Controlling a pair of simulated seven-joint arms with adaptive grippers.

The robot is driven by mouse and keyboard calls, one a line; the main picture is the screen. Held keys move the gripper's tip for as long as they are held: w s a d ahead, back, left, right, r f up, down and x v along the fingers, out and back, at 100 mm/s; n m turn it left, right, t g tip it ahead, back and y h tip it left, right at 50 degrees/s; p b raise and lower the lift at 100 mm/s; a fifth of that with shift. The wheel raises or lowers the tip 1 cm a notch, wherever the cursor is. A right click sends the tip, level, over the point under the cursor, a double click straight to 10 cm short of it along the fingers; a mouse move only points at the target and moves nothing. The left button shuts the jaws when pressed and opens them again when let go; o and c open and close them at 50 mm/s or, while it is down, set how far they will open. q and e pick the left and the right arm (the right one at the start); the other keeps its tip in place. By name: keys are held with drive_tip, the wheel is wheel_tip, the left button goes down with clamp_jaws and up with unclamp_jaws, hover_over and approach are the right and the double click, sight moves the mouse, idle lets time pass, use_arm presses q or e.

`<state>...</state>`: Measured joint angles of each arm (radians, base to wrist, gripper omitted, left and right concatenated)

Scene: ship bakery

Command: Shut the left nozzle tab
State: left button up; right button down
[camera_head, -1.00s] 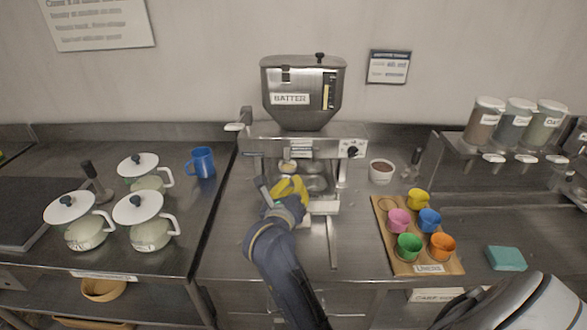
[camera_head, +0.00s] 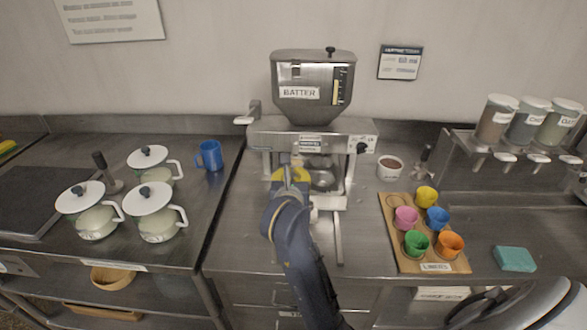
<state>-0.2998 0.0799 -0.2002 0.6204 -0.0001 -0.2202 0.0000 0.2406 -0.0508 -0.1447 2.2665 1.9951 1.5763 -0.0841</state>
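The batter machine (camera_head: 313,87) stands at the back centre, with its steel hopper above a housing (camera_head: 335,138). My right gripper (camera_head: 289,172) is at the left half of the opening under the housing, where the left nozzle is. The gripper and arm cover much of this spot, so I cannot make out the left nozzle tab or whether the gripper touches it. A yellow piece (camera_head: 303,177) shows around the gripper; I cannot tell what it is. The gripper's fingers are too small and overlapped to tell open from shut. My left gripper is not in view.
White-lidded pots (camera_head: 152,215) and a blue mug (camera_head: 209,155) stand on the left counter. A wooden board (camera_head: 393,232) with several coloured cups, a brown-filled bowl (camera_head: 389,168) and a teal block (camera_head: 514,259) are to the right. Counter front of the machine's right side is clear.

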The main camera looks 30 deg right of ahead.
sight(295, 149)
drive_tip(key=x, duration=0.9)
drive_tip(key=shift+w+d, duration=0.15)
drive_tip(key=shift+d, duration=0.05)
drive_tip(key=shift+a+r, duration=0.15)
